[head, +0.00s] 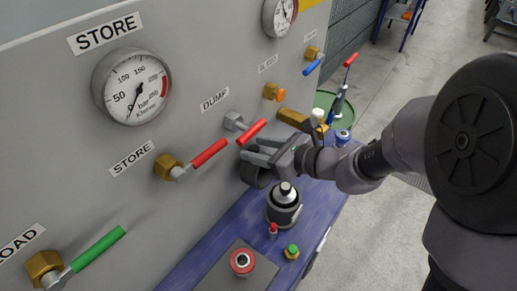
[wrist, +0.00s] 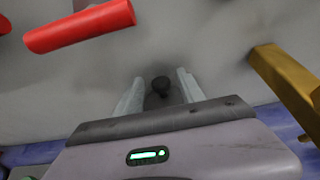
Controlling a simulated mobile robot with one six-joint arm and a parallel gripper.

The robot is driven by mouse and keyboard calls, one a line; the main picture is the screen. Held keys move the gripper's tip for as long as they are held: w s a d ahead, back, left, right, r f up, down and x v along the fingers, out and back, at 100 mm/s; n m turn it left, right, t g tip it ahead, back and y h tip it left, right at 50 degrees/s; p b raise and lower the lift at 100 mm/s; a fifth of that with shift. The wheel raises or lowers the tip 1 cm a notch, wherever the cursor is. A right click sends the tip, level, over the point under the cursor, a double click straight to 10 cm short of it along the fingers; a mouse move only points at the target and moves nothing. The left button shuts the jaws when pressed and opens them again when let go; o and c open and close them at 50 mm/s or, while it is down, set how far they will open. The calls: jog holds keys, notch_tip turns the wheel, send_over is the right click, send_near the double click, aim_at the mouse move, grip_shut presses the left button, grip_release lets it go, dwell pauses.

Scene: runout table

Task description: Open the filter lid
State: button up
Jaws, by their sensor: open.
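My gripper (head: 258,150) is open, with its two grey fingers pointing at the grey panel. I cannot tell whether this knob belongs to the lid. No opening of a lid shows.
A red-handled valve (head: 252,131) is close above my gripper, and its red handle (wrist: 80,27) shows upper left in the wrist view. A brass fitting (wrist: 285,80) is close on the right. A dark grey bottle-like part (head: 284,208) stands on the blue table (head: 205,252) below.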

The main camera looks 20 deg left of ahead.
grip_shut()
dwell(1.4)
